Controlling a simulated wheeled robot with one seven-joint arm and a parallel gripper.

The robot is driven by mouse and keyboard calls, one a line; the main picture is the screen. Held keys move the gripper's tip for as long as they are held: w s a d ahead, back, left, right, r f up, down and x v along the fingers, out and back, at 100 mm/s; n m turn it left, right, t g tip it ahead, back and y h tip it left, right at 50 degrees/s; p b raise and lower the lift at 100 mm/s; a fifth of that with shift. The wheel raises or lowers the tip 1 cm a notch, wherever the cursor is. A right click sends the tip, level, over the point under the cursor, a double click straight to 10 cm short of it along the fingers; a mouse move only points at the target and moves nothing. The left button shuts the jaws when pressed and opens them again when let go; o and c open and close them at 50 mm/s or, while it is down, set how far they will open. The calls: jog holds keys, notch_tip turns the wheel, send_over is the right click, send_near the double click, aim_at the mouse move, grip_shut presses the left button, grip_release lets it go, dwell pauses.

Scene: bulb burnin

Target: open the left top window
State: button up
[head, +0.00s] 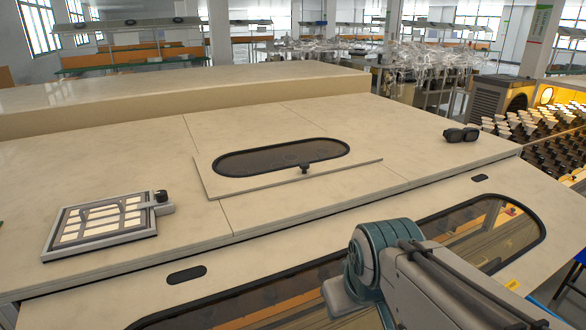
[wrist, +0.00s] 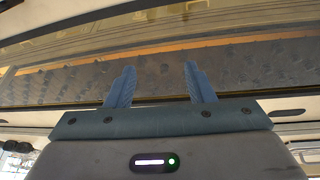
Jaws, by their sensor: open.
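A raised cream panel with a dark oval window (head: 282,157) and a small black knob (head: 304,168) on its front edge lies on the machine top in the head view. I cannot tell for certain which one is the left top window. In the wrist view my gripper (wrist: 160,86) is open with nothing between its blue fingers, facing a long glass pane (wrist: 60,85). The gap to the glass is unclear.
A framed grid panel (head: 100,222) with a dark knob lies on the machine top at left. Black goggles (head: 461,134) lie at the right edge. Dark oval slots (head: 187,275) mark the sloped front. Racks of bulbs (head: 530,140) stand beyond at right. Most of the top is clear.

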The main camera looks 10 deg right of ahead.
jog(key=w+n+b, duration=0.1)
jog(key=w+n, duration=0.1)
jog(key=w+d+r+n+t+b, duration=0.1)
jog(key=w+n, duration=0.1)
jog(key=w, duration=0.1)
jog(key=w+n+t+b, duration=0.1)
jog(key=w+n, duration=0.2)
jog(key=shift+w+d+r+h, duration=0.15)
jog(key=shift+w+d+h, duration=0.1)
jog(key=shift+h, duration=0.05)
jog(key=w+r+n+t+b, duration=0.3)
jog(key=w+n+b, duration=0.1)
jog(key=w+n, duration=0.65)
jog(key=n+t+b, duration=0.4)
jog(key=n+b, duration=0.1)
jog(key=n, duration=1)
send_near(305, 165)
jog(key=v, duration=0.5)
jog(key=shift+s+a, duration=0.2)
jog(key=shift+a, duration=0.05)
jog(key=shift+w+f+n+p, duration=0.1)
jog(key=shift+w+n+p, duration=0.2)
jog(key=shift+w, duration=0.2)
jog(key=p+x, duration=0.1)
jog(key=x, duration=0.5)
jog(key=p+x, duration=0.2)
jog(key=x, duration=0.5)
jog(key=shift+s+d, duration=0.1)
jog(key=shift+d, duration=0.1)
